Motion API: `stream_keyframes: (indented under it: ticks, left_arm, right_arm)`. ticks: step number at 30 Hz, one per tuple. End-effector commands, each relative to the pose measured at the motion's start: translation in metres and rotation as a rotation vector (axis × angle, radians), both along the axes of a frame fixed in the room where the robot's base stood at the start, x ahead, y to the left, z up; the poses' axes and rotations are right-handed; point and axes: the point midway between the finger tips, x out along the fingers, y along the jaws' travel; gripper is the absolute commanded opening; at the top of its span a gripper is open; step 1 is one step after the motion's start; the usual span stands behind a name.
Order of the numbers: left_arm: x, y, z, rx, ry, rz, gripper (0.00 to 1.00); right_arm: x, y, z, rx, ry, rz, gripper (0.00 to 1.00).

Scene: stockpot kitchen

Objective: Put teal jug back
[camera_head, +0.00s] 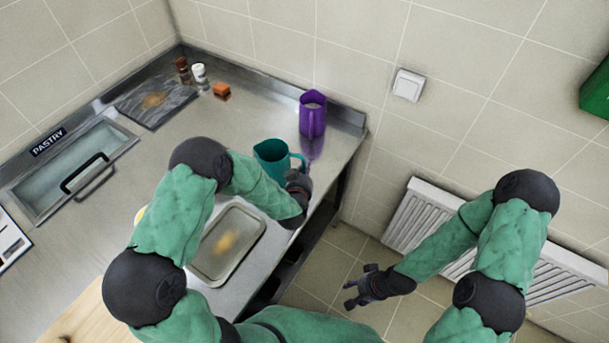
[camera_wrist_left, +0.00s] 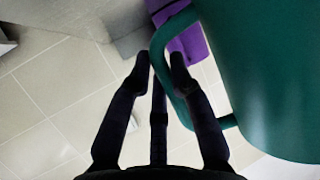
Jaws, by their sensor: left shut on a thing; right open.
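The teal jug (camera_head: 272,160) is at the right part of the steel counter in the head view, behind my left forearm. My left gripper (camera_head: 299,180) is at the jug's handle on its right side. In the left wrist view, the teal jug (camera_wrist_left: 265,70) fills the right side, and the fingers of my left gripper (camera_wrist_left: 160,65) are shut on its handle. Whether the jug's base touches the counter is hidden by my arm. My right gripper (camera_head: 362,287) is open and empty, over the floor right of the counter.
A purple jug (camera_head: 312,116) stands behind the teal jug at the counter's back right corner. A metal tray (camera_head: 205,262) lies in front. An orange block (camera_head: 221,90), a white shaker (camera_head: 200,76) and a brown shaker (camera_head: 182,70) stand at the back. A radiator (camera_head: 420,218) is on the right wall.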

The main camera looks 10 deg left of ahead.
Motion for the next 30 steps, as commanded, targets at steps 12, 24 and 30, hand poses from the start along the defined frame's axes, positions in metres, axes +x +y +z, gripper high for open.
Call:
stream_keyframes:
  ticks: [12, 24, 30]
  left_arm:
    - [0.000, 0.000, -0.016, 0.001, -0.003, -0.001, 0.00]
    - [-0.001, -0.001, -0.019, 0.000, 0.001, -0.001, 0.44]
    - [-0.001, -0.001, -0.018, 0.000, 0.001, -0.001, 0.44]
  right_arm:
    - [0.000, 0.000, -0.002, 0.000, 0.000, 0.000, 0.51]
    - [0.000, 0.000, -0.005, 0.000, 0.000, 0.000, 0.51]
    - [0.000, 0.000, -0.004, 0.000, 0.000, 0.000, 0.51]
